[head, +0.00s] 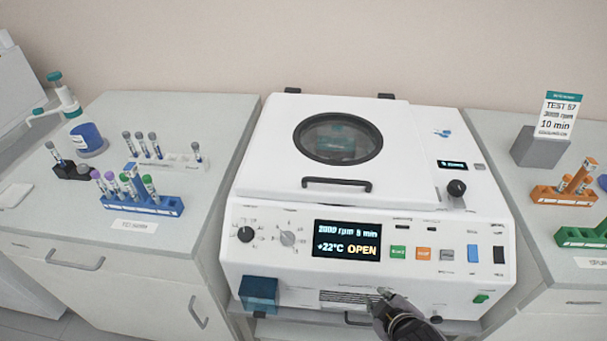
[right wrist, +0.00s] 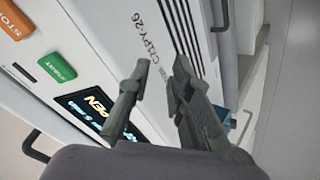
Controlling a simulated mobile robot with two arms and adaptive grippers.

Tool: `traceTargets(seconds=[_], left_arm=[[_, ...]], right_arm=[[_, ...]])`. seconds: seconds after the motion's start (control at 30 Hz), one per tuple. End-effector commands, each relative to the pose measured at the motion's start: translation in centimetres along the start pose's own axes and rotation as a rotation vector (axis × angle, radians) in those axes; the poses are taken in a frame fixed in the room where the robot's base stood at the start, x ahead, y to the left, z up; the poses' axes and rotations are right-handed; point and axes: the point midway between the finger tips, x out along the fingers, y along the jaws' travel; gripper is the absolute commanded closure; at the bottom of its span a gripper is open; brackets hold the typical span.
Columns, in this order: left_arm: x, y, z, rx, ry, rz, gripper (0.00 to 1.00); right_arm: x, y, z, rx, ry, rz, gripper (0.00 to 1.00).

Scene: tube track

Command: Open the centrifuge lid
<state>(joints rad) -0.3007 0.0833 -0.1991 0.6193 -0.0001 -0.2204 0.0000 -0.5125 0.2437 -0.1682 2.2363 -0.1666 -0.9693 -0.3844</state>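The white centrifuge (head: 300,262) stands in the middle of the head view. Its lid (head: 255,165) lies down flat, with a round dark-rimmed window (head: 338,138) and a black bar handle (head: 337,183) at its front edge. The display (head: 347,241) reads "2000 rpm 5 min", "+22°C" and "OPEN"; it also shows in the right wrist view (right wrist: 92,115). My right gripper (head: 384,296) is low in front of the front panel, below and apart from the lid handle. In the right wrist view its fingers (right wrist: 157,75) are apart with nothing between them. My left gripper is out of view.
On the left bench, a blue rack (head: 152,205) and a white rack (head: 180,162) hold tubes. On the right are an orange rack (head: 558,196), a green rack (head: 578,238) and a sign (head: 558,114). Knobs and buttons cover the front panel. The lid's top is clear.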

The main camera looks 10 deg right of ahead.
Motion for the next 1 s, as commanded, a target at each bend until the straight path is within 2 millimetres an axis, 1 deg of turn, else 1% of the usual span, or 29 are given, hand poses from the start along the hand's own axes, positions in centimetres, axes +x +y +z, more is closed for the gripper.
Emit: traceTargets(seconds=[0.03, 0.07, 0.1, 0.17, 0.2, 0.3, 0.4, 0.43, 0.53, 0.67, 0.87, 1.0], left_arm=[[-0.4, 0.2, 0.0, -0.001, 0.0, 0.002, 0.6], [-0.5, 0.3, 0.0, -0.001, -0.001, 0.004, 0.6], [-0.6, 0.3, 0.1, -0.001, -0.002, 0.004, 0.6], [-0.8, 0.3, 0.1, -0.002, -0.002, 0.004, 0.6], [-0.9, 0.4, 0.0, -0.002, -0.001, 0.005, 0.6], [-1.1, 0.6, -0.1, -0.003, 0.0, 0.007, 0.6], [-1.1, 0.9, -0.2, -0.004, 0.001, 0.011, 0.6], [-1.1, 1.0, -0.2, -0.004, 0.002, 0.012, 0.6], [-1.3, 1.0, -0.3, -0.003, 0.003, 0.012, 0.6], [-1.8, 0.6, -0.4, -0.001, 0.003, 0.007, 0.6], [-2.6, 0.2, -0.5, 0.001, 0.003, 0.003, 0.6], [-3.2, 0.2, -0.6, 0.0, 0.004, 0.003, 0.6]], right_arm=[[-1.6, 1.7, -1.6, -0.053, 0.04, 0.038, 0.8], [-2.3, 3.0, -3.0, -0.135, 0.09, 0.087, 0.8], [-3.5, 4.5, -4.9, -0.235, 0.15, 0.147, 0.8], [-5.4, 6.4, -7.5, -0.37, 0.229, 0.234, 0.8], [-6.8, 7.5, -9.1, -0.454, 0.275, 0.292, 0.8], [-9.9, 9.2, -12.3, -0.624, 0.362, 0.415, 0.8], [-11.7, 9.9, -14.1, -0.719, 0.408, 0.488, 0.8], [-12.0, 10.1, -14.4, -0.734, 0.414, 0.501, 0.8], [-11.9, 10.3, -14.9, -0.749, 0.421, 0.514, 0.8], [-10.6, 10.9, -15.8, -0.746, 0.42, 0.514, 0.8], [-7.5, 12.1, -17.9, -0.743, 0.419, 0.512, 0.8], [-5.0, 12.9, -19.6, -0.743, 0.42, 0.512, 0.8]])
